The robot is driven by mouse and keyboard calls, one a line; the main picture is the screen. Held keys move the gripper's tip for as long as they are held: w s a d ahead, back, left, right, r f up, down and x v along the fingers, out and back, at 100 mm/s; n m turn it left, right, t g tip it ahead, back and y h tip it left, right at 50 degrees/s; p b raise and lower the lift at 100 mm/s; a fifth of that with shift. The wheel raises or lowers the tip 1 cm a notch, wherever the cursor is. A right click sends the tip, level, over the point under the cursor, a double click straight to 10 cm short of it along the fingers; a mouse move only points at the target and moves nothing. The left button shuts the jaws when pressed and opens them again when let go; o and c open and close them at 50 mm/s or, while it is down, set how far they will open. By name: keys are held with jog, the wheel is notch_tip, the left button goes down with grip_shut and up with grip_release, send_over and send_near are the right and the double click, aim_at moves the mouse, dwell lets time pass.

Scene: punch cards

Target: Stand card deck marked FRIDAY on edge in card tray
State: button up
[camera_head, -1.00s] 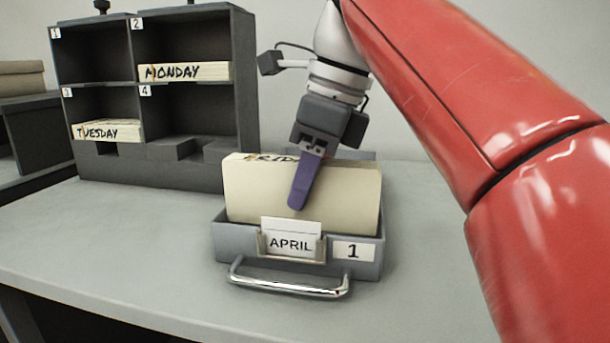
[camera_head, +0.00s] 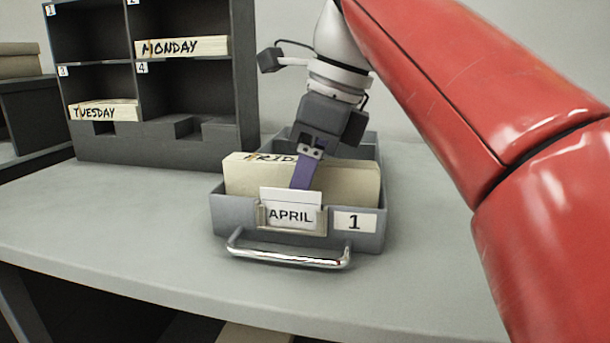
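The cream card deck (camera_head: 350,180) stands on edge inside the grey card tray (camera_head: 232,210), behind its front wall. The start of FRIDAY shows on its top edge, the rest hidden by my gripper. My gripper (camera_head: 303,178) comes down from above, with one purple finger in front of the deck's near face. The other finger is hidden behind the deck, so its hold is judged from the deck having moved with it. The deck's lower part is hidden by the tray's front wall. The tray carries an APRIL card, a label 1 and a metal handle.
A dark pigeonhole rack (camera_head: 245,90) stands behind at left, with the MONDAY deck (camera_head: 182,46) in slot 2 and the TUESDAY deck (camera_head: 103,110) in slot 3. Slot 4 is empty. The grey table (camera_head: 120,240) is clear left of the tray.

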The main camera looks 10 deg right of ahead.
jog(key=p+v, duration=0.4)
jog(key=v, duration=0.3)
jog(key=shift+r, duration=0.15)
jog(key=shift+d+r+p, duration=0.15)
jog(key=shift+r+p, duration=0.15)
jog(key=shift+p, duration=0.2)
jog(key=shift+f, duration=0.1)
